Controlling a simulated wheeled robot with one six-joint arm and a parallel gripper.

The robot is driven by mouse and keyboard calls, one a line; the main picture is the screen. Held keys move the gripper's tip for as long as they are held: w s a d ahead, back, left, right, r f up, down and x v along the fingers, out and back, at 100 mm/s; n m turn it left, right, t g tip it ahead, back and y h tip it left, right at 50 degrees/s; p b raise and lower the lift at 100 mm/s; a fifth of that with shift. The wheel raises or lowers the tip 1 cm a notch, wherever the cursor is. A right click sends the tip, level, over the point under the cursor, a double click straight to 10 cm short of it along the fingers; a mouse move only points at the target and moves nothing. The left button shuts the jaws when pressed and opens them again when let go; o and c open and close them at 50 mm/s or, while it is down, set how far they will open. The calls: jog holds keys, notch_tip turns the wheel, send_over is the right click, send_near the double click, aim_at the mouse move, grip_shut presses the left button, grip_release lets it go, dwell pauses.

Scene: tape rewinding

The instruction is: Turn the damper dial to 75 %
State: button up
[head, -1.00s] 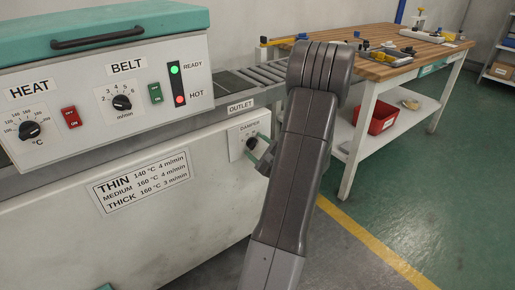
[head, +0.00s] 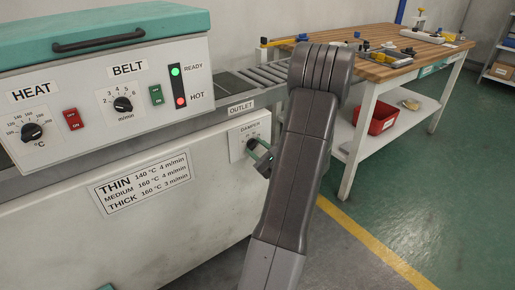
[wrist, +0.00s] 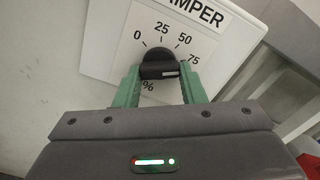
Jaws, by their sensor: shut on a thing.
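The damper dial is a black knob (wrist: 156,54) on a white panel (wrist: 112,45), marked 0, 25, 50, 75 and % in the wrist view. My gripper (wrist: 159,71) has its two green fingers on either side of the knob, shut on it. A small pale mark shows on the right part of the knob's near face; I cannot tell for sure which number the knob points at. In the head view the damper panel (head: 236,147) is at the machine's outlet end, with my gripper (head: 263,158) at its knob, partly behind my arm.
The machine's control box (head: 100,100) carries heat and belt dials and switches. A roller outlet (head: 262,76) lies above the damper panel. A wooden workbench (head: 375,68) with a red bin (head: 383,118) below stands at right. Open green floor (head: 440,200) is at right.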

jog(key=o, duration=1)
jog(key=p+v, duration=0.2)
jog(key=v, duration=1.2)
jog(key=b+x, duration=0.2)
jog(key=x, duration=1.2)
jog(key=shift+n, duration=0.3)
